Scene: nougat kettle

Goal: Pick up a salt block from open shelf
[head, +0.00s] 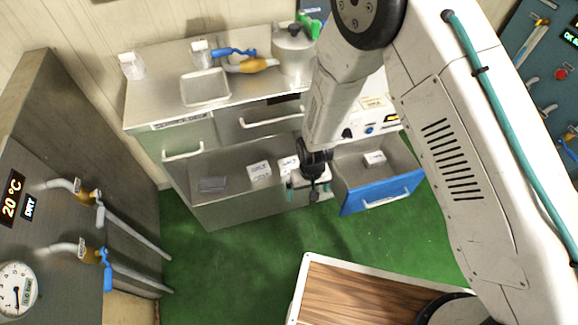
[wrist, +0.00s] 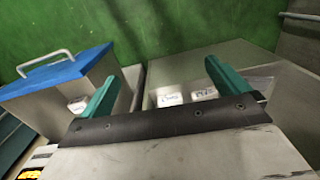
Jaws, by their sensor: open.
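White labelled blocks lie on the open shelf (head: 235,205) below the counter: one (head: 259,170) near its middle and one (head: 288,163) beside my gripper. I cannot read which is salt. In the wrist view two white blocks (wrist: 170,99) (wrist: 203,94) sit side by side beyond and between my fingers. My gripper (head: 309,188) is open and empty, pointing down at the shelf's right end; its teal fingers also show in the wrist view (wrist: 158,72). It appears apart from the blocks. My arm and gripper partly hide the shelf's right end.
A grey slab (head: 212,184) lies at the shelf's left. A blue-fronted drawer (head: 382,194) stands open right of my gripper, with a white block (head: 375,158) inside. The counter (head: 160,95) above holds a tray, jars and a metal kettle (head: 293,55). Green floor in front is clear.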

